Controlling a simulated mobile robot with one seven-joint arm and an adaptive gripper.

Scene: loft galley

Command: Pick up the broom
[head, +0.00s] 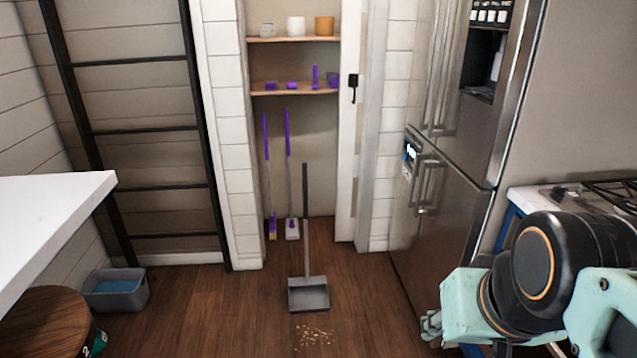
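The broom (272,229) looks to be the left one of two purple-handled tools in the closet alcove, with yellowish bristles at its foot. It stands nearly upright, leaning on the alcove's back or side wall; which one I cannot tell. Next to it on the right is a similar tool with a flat whitish head (292,229), perhaps a mop. My gripper (431,325) is partly visible at the lower right, in front of the fridge and far from the broom. Its fingers are too small and turned to tell whether they are open.
A grey long-handled dustpan (309,295) stands on the floor before the alcove, with crumbs (314,336) in front. A white counter (45,215), a round wooden stool (45,318) and a grey bin (115,291) are left. The fridge (455,190) and stove (580,195) are right.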

